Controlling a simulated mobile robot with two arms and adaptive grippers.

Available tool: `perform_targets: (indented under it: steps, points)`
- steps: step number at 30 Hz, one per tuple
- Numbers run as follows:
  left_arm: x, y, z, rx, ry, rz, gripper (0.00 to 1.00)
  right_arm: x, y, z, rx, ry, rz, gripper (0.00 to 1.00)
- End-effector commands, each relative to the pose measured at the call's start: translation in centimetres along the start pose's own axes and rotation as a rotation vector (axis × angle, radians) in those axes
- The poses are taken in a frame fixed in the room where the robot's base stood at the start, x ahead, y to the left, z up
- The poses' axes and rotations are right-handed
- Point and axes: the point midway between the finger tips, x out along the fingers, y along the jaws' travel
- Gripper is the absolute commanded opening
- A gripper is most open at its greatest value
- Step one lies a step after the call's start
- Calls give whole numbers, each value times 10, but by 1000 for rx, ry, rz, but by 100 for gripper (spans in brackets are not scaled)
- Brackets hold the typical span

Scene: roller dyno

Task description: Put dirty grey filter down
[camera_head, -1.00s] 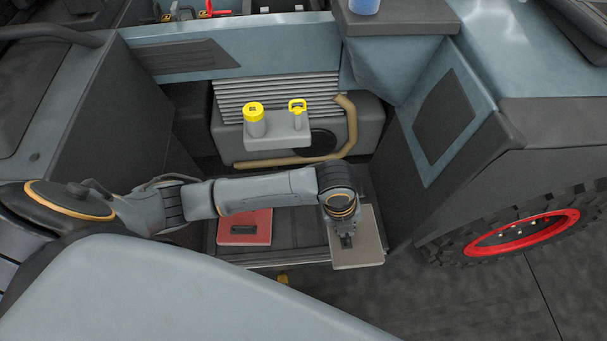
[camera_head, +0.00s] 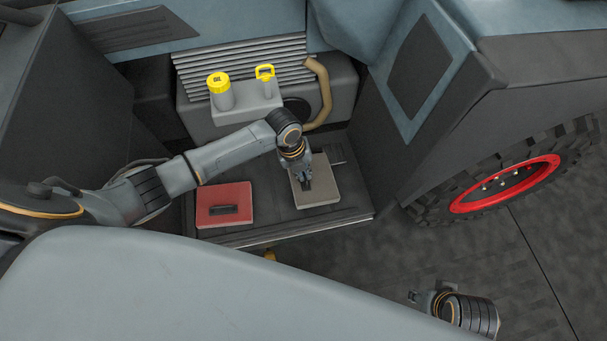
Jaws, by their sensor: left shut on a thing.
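The dirty grey filter (camera_head: 323,191) is a flat grey-beige square at the right part of the dark shelf (camera_head: 265,222) in the vehicle's open bay. My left gripper (camera_head: 306,187) points down onto the filter and is shut on it; the fingers hide its grip point. The filter looks level and over the shelf; I cannot tell whether it touches the shelf. My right gripper (camera_head: 425,298) shows at the lower right, above the floor and away from the filter. Its fingers are too small and dark to judge.
A red square filter (camera_head: 224,204) with a dark handle lies on the shelf's left part. Behind stand a yellow oil cap (camera_head: 218,83), a yellow dipstick handle (camera_head: 265,72) and a tan pipe (camera_head: 321,95). A red-rimmed wheel (camera_head: 505,184) is at the right.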

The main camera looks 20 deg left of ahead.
Motion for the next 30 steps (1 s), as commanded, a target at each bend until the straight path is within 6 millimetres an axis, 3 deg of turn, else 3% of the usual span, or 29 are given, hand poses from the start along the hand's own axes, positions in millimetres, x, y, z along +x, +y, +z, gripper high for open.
perform_targets:
  steps: [4,15,16,19,30]
  points:
    - [18,4,-1,1,1,1,0,-15,1,-2,1,10,2,40]
    - [20,4,-1,1,0,1,0,-20,1,-2,1,7,2,40]
    - [20,4,-1,1,0,1,11,-27,1,-3,1,6,2,40]
    - [19,4,-1,1,0,1,30,-33,1,-7,1,16,2,40]
    - [16,4,-1,1,0,1,30,-32,2,-7,1,16,3,40]
